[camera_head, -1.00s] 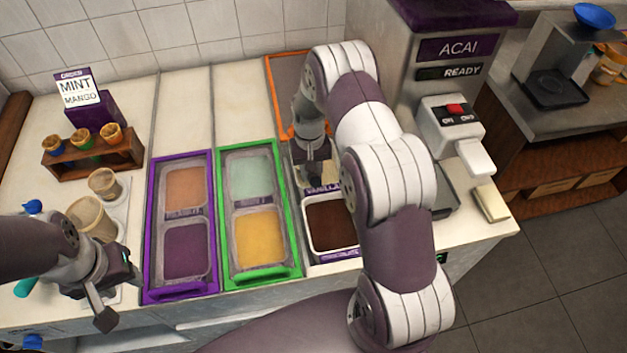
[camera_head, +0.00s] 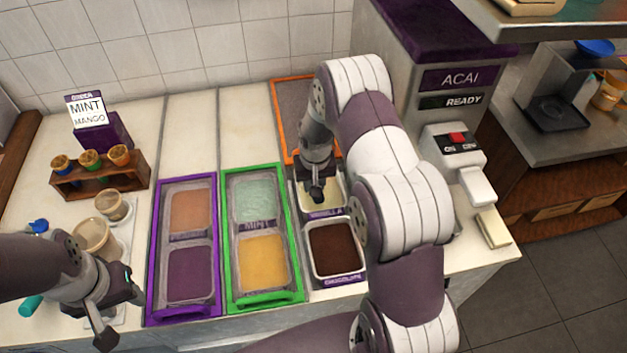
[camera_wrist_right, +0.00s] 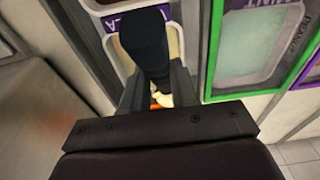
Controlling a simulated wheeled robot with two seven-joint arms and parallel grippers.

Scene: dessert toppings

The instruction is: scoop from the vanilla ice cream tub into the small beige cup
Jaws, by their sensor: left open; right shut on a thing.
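The vanilla tub (camera_head: 336,197) holds pale cream ice cream and has a purple label; part of it also shows in the wrist view (camera_wrist_right: 175,42). My right gripper (camera_head: 319,190) is low over this tub, shut on a dark-handled tool (camera_wrist_right: 145,45), apparently the scoop. The tool's working end is mostly hidden, so I cannot tell how deep it is. The small beige cup (camera_head: 112,206) stands upright at the left, behind a larger beige cup (camera_head: 93,238). My left gripper (camera_head: 118,312) is open and empty, in front of the larger cup.
The chocolate tub (camera_head: 335,248) is in front of the vanilla. Green-framed (camera_head: 229,240) and purple-framed (camera_head: 155,250) tub holders lie between the cups and the vanilla. A wooden rack (camera_head: 100,180) and order sign (camera_head: 88,110) stand behind the cups. The acai machine (camera_head: 440,120) is at right.

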